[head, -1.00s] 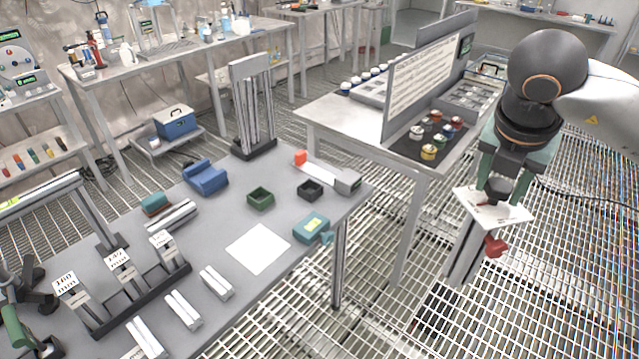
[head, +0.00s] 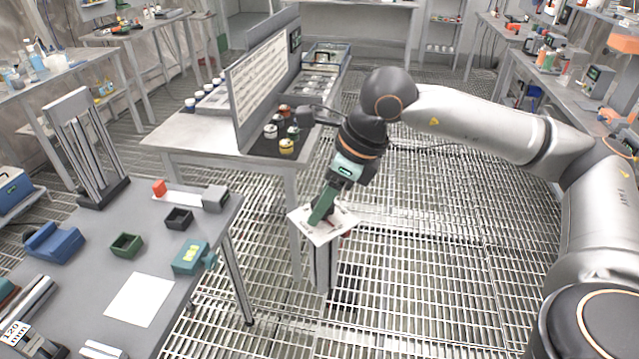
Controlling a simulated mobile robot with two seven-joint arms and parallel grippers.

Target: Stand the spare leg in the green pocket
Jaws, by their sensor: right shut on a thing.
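The green pocket (head: 126,245) is a small open-topped box on the grey bench (head: 75,285), and it looks empty. A black pocket (head: 178,219) stands just right of it. My right gripper (head: 321,212) is shut at a white plate (head: 337,231), off the bench's right side, above the floor grating. A silver post (head: 322,268) runs down from the plate, nearly upright. The grip itself is partly hidden. I cannot tell whether this post is the spare leg. Silver bars (head: 28,305) lie at the bench's lower left. My left gripper is out of view.
A teal device (head: 190,257), a white sheet (head: 140,299), a blue cradle (head: 54,243) and a grey block (head: 215,199) are on the bench. A tall frame (head: 88,140) stands at its back. A second table (head: 190,135) with jars is behind my right gripper.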

